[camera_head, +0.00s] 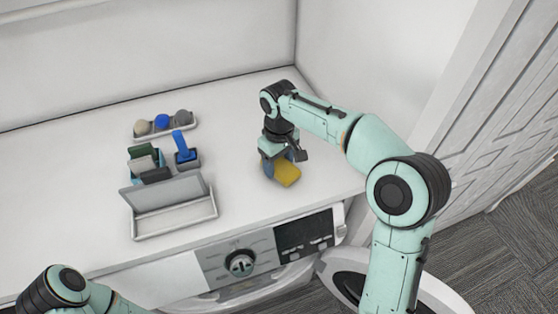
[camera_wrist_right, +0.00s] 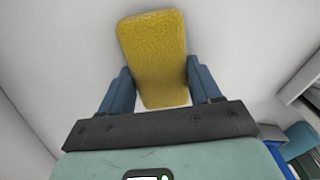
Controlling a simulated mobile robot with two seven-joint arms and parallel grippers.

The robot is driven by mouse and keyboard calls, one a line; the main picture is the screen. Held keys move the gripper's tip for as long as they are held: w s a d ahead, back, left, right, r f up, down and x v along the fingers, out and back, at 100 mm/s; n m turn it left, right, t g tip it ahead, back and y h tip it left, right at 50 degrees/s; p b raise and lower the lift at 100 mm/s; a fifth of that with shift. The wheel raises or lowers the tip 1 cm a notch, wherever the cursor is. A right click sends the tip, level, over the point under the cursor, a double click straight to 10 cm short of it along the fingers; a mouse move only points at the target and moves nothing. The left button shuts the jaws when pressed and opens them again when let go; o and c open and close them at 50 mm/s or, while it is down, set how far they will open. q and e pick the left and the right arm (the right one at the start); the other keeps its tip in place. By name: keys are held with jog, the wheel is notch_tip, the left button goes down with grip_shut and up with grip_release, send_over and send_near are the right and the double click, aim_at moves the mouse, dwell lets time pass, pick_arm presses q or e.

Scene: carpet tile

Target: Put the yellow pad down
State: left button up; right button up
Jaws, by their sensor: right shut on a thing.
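The yellow pad (camera_head: 286,174) is at the right part of the white top, just above or touching it; I cannot tell which. My right gripper (camera_head: 282,168) is shut on the pad. In the right wrist view the pad (camera_wrist_right: 155,55) sits between the two blue fingers (camera_wrist_right: 156,90) and sticks out well beyond their tips. Of my left arm only a part shows at the lower left of the head view; its gripper is out of view.
A tray with several balls (camera_head: 162,122) stands at the back left. A blue-handled tool in a holder (camera_head: 184,150), a rack of dark and light pads (camera_head: 148,160) and an open grey case (camera_head: 175,227) stand left of centre. The top between them and my right gripper is clear.

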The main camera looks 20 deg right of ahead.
aim_at(279, 164)
jog(key=o, duration=0.9)
pick_arm(q)
jog(key=shift+s, duration=0.15)
pick_arm(e)
jog(key=shift+o, duration=0.2)
jog(key=shift+s, duration=0.1)
jog(key=shift+r, duration=0.1)
pick_arm(q)
jog(key=shift+t, duration=0.3)
jog(key=w+r+p, duration=0.2)
jog(key=w, duration=0.1)
jog(key=shift+w+r, duration=0.15)
jog(key=shift+r, duration=0.2)
pick_arm(e)
notch_tip(279, 164, up, 12)
